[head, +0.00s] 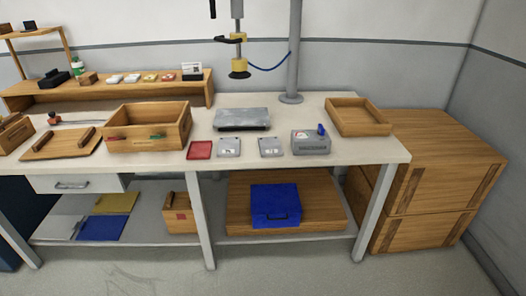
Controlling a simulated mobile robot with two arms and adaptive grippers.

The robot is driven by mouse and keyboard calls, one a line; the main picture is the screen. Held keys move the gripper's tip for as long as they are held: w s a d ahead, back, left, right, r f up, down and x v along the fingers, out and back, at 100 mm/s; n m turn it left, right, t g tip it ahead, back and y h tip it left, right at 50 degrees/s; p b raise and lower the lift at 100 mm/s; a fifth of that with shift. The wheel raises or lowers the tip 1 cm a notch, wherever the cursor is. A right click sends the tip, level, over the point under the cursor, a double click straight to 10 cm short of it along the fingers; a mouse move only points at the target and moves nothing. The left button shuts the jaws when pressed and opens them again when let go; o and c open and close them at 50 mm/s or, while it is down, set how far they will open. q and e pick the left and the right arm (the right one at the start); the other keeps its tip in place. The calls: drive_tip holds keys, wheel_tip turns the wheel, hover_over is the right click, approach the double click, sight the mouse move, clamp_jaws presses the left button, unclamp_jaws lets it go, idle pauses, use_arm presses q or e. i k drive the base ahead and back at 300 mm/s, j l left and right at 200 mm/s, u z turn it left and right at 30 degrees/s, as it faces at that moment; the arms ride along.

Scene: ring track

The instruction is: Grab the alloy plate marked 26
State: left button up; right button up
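Two small grey plates lie side by side near the front edge of the workbench. The left plate (228,147) and the right plate (271,147) each carry a small pale marking. The markings are too small to read, so I cannot tell which one says 26. A larger grey slab (242,118) lies behind them. Neither of my grippers is in view.
A red tray (200,150) lies left of the plates and a grey device (310,142) stands right of them. A wooden crate (146,127) and a shallow wooden tray (358,116) flank them. A yellow-clamped fixture (238,68) hangs above. Floor in front is clear.

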sight(228, 147)
drive_tip(key=i+l+u, duration=0.2)
drive_tip(key=u, duration=0.25)
drive_tip(key=i+l+u, duration=0.15)
drive_tip(key=l+u, duration=0.35)
drive_tip(key=j, duration=0.1)
